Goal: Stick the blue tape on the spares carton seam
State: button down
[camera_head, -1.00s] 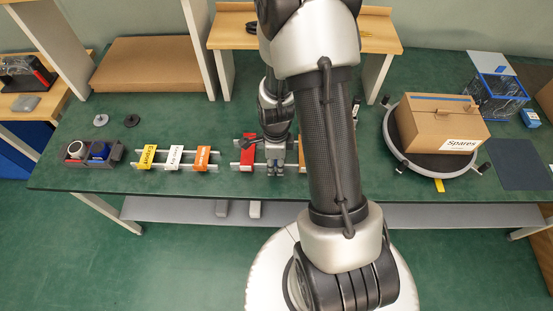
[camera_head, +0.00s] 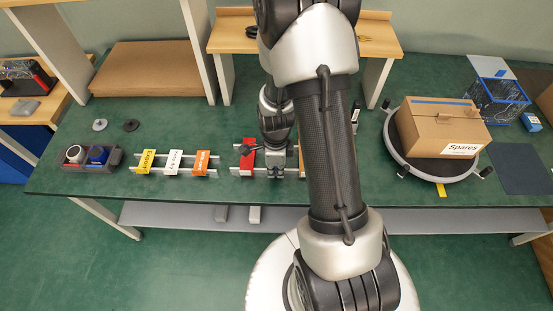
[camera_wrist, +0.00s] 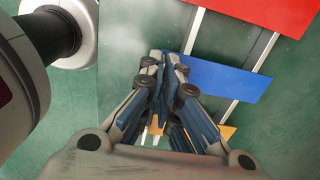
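The brown Spares carton (camera_head: 428,137) sits on a round black turntable (camera_head: 400,163) on the right of the bench. A thin blue line shows along the back of its top. A flat blue strip (camera_wrist: 220,78), which looks like the blue tape, lies across pale rails in the wrist view, between red and orange strips. My gripper (camera_head: 275,176) is low over these rails in the head view. In the wrist view its fingers (camera_wrist: 166,62) are close together at the blue strip's left end. I cannot tell whether they hold it. The arm hides the blue strip in the head view.
A red strip (camera_head: 247,158) is just left of my gripper. Yellow (camera_head: 147,162), white (camera_head: 174,161) and orange (camera_head: 201,162) labelled strips lie on another rack. A wire basket (camera_head: 497,100) stands behind the carton. Green bench is clear between the racks.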

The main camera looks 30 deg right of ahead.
jog(key=shift+r, duration=0.1)
jog(key=shift+r+p, duration=3.1)
jog(key=shift+r, duration=0.8)
